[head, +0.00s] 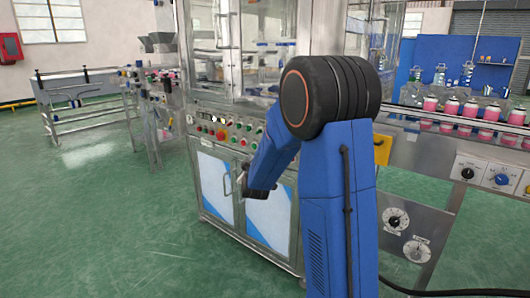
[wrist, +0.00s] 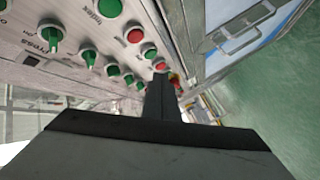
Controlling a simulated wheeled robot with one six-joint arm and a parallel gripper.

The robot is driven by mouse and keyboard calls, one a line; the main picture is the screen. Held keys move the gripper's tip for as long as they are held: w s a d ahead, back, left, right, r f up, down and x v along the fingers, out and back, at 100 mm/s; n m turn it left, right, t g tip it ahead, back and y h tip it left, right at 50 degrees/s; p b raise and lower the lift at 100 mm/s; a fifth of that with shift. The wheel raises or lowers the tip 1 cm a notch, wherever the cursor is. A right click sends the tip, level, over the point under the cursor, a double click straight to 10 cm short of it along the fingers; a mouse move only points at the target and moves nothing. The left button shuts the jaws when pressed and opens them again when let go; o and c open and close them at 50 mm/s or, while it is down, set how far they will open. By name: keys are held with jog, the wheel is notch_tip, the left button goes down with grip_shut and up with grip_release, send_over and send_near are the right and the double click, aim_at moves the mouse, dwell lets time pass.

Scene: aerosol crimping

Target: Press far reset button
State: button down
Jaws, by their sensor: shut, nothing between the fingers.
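The control panel (head: 222,130) is on the front of the machine in the head view, with rows of small red, green and other coloured buttons. In the wrist view the panel shows close up, with green buttons (wrist: 109,8), green knobs (wrist: 54,38) and red buttons (wrist: 135,35). I cannot tell which one is the far reset button, as most labels are unreadable. My gripper (wrist: 160,82) is shut and empty. Its dark fingertips appear close to the panel's lower side, just below a red button (wrist: 160,66) in the picture. I cannot tell whether they touch anything.
Below the panel are cabinet doors (head: 216,187) with metal handles (wrist: 232,38). A conveyor with pink cans (head: 470,109) stands at the right. A metal bench (head: 78,98) is at the far left. The green floor (head: 90,200) at the left is clear.

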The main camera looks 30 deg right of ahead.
jog(key=w+d, duration=0.2)
jog(key=d, duration=0.4)
jog(key=shift+w+d, duration=0.15)
jog(key=shift+d, duration=0.05)
jog(key=shift+d, duration=0.2)
dwell(1.9)
jog(key=shift+w+d, duration=0.1)
jog(key=shift+d, duration=0.1)
jog(key=shift+w+d, duration=0.15)
jog(key=shift+d, duration=0.2)
dwell(0.9)
jog(key=shift+a, duration=0.1)
jog(key=shift+s+a, duration=0.3)
jog(key=shift+a, duration=0.35)
jog(key=shift+s+a, duration=0.3)
jog(key=shift+a, duration=0.5)
jog(key=shift+s+a, duration=0.25)
jog(key=shift+a, duration=0.5)
jog(key=shift+s+a, duration=0.3)
jog(key=shift+a, duration=0.5)
